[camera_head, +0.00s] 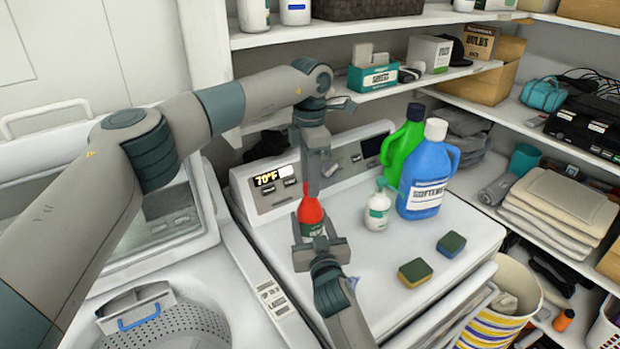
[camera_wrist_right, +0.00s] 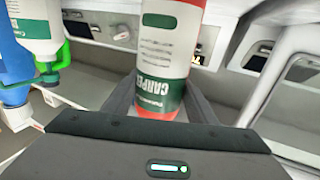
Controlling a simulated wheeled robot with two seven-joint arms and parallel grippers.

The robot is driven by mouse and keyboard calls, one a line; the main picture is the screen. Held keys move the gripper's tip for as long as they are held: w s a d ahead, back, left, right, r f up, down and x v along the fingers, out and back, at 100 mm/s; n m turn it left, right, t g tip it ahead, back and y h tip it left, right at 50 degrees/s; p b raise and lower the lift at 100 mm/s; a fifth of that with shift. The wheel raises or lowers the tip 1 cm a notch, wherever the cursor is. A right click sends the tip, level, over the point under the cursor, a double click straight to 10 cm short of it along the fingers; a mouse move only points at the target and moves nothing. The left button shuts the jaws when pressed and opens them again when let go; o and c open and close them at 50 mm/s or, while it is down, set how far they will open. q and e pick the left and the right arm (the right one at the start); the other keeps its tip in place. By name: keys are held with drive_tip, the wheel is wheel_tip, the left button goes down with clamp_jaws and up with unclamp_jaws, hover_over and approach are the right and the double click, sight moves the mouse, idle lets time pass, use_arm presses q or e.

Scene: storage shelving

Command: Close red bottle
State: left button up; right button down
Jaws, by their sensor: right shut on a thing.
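The red bottle (camera_head: 311,207) stands on top of the white machine near its control panel. Its red upper part shows in the head view. In the right wrist view the bottle (camera_wrist_right: 165,50) appears upside down, with a white and green label. My right gripper (camera_head: 320,247) is shut around its lower body; the fingers also show in the right wrist view (camera_wrist_right: 160,108). My left gripper (camera_head: 314,185) points down directly above the bottle, its fingertips at or just over the top. The fingers overlap, so I cannot tell their opening or whether they touch a cap.
A white spray bottle (camera_head: 377,208), a blue jug (camera_head: 427,175) and a green jug (camera_head: 401,145) stand to the right. Two sponges (camera_head: 415,272) (camera_head: 451,244) lie in front on the machine. A striped basket (camera_head: 505,310) is at lower right. A shelf (camera_head: 400,88) hangs behind.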

use_arm(q)
drive_tip(key=shift+o, duration=0.9)
use_arm(e)
drive_tip(key=shift+f, duration=0.1)
use_arm(q)
drive_tip(key=shift+r, duration=0.1)
wheel_tip(320, 180, up, 12)
use_arm(e)
drive_tip(key=c, duration=0.7)
unclamp_jaws()
drive_tip(key=shift+o, duration=0.2)
use_arm(q)
wheel_tip(320, 180, down, 5)
drive_tip(key=b, duration=0.4)
drive_tip(key=shift+b, duration=0.35)
use_arm(e)
drive_tip(key=v, duration=1.7)
drive_tip(key=shift+s, duration=0.2)
